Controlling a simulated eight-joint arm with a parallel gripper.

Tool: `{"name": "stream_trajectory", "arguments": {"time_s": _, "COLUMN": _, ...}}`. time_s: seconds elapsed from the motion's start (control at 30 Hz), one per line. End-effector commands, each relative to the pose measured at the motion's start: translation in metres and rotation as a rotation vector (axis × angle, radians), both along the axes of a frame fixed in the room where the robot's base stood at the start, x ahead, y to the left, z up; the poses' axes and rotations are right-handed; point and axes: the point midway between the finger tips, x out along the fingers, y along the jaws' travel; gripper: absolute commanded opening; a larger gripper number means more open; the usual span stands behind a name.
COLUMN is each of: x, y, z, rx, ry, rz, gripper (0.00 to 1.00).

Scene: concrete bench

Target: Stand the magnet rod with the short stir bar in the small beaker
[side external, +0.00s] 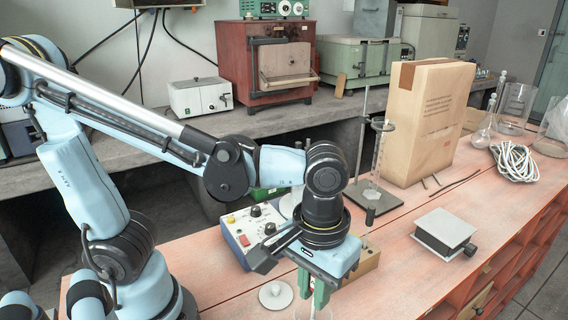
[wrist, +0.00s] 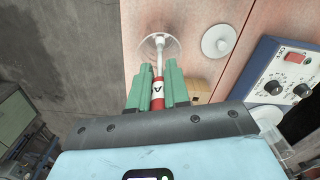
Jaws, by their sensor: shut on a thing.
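My gripper (side external: 312,287) points down near the front edge of the bench. In the wrist view its green fingers (wrist: 158,72) are shut on the magnet rod (wrist: 158,90), a white rod with a red band and a black mark. The rod's far end reaches over the clear small beaker (wrist: 144,46). Whether its tip is inside or above the beaker I cannot tell. The beaker (side external: 312,314) shows only partly below the fingers at the bottom edge of the side view. I cannot make out the short stir bar.
A white disc with a knob (side external: 275,295) lies beside the beaker. A control box (side external: 250,228) with a red switch stands behind it. A stand with a cylinder (side external: 378,160), a cardboard box (side external: 428,120) and a small platform (side external: 445,232) are farther right.

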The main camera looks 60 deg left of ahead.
Motion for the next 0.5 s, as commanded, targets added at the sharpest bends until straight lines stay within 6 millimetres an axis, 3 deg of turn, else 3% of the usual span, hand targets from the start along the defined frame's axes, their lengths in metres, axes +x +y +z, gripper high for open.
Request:
{"name": "stream_trajectory", "arguments": {"time_s": 0.33, "x": 0.0002, "y": -0.0001, "z": -0.0111, "rx": 0.0, "ry": 0.0, "rz": 0.0, "gripper": 0.0}}
{"name": "stream_trajectory", "arguments": {"time_s": 0.37, "x": 0.0002, "y": -0.0001, "z": -0.0115, "rx": 0.0, "ry": 0.0, "rz": 0.0, "gripper": 0.18}}
{"name": "stream_trajectory", "arguments": {"time_s": 0.5, "x": 0.0, "y": 0.0, "z": -0.0111, "rx": 0.0, "ry": 0.0, "rz": 0.0, "gripper": 0.39}}
